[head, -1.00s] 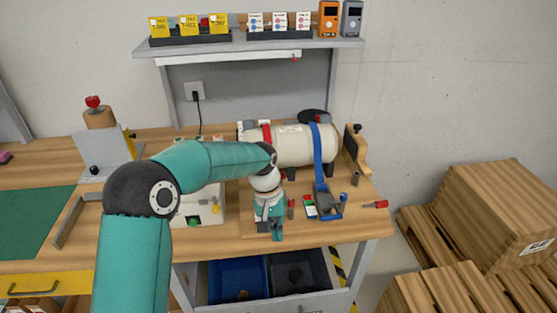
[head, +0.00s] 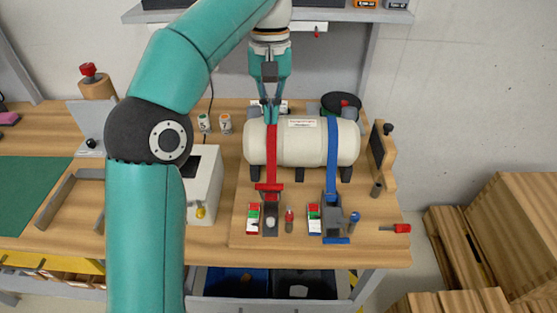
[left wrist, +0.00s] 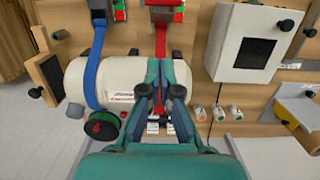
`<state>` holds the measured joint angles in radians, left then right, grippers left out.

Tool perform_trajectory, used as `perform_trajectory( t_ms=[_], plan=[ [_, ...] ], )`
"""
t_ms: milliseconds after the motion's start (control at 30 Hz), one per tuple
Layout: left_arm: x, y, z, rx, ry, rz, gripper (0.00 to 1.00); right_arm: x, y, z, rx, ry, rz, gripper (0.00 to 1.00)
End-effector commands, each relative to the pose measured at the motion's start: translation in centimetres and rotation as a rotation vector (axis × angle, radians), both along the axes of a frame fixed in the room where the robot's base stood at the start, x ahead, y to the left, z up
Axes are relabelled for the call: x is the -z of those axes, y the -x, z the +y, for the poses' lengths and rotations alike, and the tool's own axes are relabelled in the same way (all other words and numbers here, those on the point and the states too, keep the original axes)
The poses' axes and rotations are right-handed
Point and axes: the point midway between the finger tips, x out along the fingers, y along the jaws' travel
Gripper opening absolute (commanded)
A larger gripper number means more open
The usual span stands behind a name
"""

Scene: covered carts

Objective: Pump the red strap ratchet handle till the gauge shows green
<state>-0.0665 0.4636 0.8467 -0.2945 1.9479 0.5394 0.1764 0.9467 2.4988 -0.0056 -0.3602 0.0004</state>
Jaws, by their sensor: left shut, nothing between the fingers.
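The red strap (head: 271,145) runs over the cream tank (head: 305,143) and down to its ratchet (head: 270,218) on the bench. The red ratchet handle (head: 269,187) lies at the ratchet's upper end, close to the tank. A small red, green and white gauge (head: 253,217) stands left of the ratchet; I cannot read its pointer. My left gripper (head: 270,121) points down at the tank's top by the red strap, well behind the handle. It is shut and empty. In the left wrist view its fingertips (left wrist: 160,65) overlap the red strap (left wrist: 161,43). My right gripper is out of view.
A blue strap (head: 332,150) with its own ratchet (head: 333,218) and gauge (head: 314,216) is to the right. A red-tipped peg (head: 289,215) stands between the ratchets. A white box (head: 203,190) is left, a wooden bracket (head: 384,158) right. A shelf (head: 345,14) hangs above.

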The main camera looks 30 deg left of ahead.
Motion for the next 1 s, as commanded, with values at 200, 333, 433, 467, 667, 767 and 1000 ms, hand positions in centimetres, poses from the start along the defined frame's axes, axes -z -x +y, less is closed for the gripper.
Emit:
perform_trajectory(
  t_ms=[200, 333, 433, 467, 667, 767, 1000],
  plan=[
    [3.1, 0.4, 0.0, -0.003, 0.0, 0.004, 0.0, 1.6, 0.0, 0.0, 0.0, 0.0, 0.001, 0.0],
    [5.6, 0.7, -0.1, -0.004, 0.0, 0.005, 0.0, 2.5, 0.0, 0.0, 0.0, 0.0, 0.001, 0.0],
    [7.6, 1.0, -0.3, -0.004, 0.0, 0.006, 0.0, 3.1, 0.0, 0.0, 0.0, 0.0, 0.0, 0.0],
    [8.2, 1.0, -0.3, -0.004, 0.0, 0.006, 0.0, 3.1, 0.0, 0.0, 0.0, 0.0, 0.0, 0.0],
    [10.6, 2.2, -1.1, -0.002, 0.001, 0.002, 0.0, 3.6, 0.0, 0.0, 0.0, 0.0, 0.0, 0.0],
    [11.2, 2.9, -1.6, -0.002, 0.0, 0.001, 0.0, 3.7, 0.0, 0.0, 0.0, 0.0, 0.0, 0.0],
    [12.0, 3.8, -2.0, -0.005, 0.001, 0.002, 0.0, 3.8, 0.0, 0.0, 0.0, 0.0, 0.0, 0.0]
  ],
)
